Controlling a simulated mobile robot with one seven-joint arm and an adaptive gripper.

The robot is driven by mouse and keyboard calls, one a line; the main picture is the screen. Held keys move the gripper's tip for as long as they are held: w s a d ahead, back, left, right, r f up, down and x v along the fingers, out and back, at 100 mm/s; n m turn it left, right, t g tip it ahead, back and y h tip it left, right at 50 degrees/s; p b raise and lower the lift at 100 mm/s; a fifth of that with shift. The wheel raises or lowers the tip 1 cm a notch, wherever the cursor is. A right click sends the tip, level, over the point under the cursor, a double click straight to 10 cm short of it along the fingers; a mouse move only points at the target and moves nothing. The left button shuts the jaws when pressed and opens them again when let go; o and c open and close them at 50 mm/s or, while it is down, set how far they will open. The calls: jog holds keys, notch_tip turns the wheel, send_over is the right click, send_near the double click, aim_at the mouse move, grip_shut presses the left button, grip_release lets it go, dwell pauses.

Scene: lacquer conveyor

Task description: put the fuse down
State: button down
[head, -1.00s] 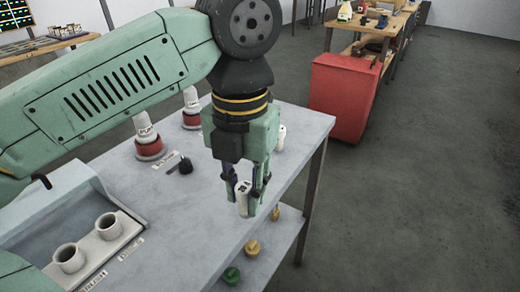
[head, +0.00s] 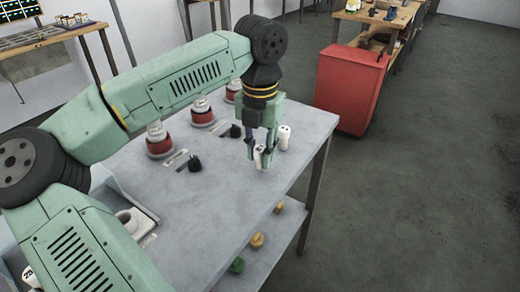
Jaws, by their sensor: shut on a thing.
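The fuse (head: 260,159) is a small white cylinder with dark marks on it, between the fingers of my gripper (head: 260,158). My gripper points down and is shut on the fuse, over the right part of the grey table (head: 225,200). The fuse looks nearly upright, close to the tabletop. I cannot tell whether it touches. A second white cylinder (head: 284,138) stands on the table just right of my gripper.
Several red-and-white fittings (head: 160,140) stand along the table's back, with black knobs (head: 194,163) in front. A white socket (head: 133,222) is at the left. Yellow and green pieces (head: 257,240) lie on the lower shelf. A red cabinet (head: 348,90) stands beyond.

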aim_at(260, 148)
jog(key=shift+f, duration=0.5)
jog(key=shift+f, duration=0.2)
jog(key=c, duration=1.4)
grip_release()
jog(key=shift+o, duration=0.2)
notch_tip(260, 148, up, 12)
jog(key=b, duration=0.1)
jog(key=shift+r, duration=0.2)
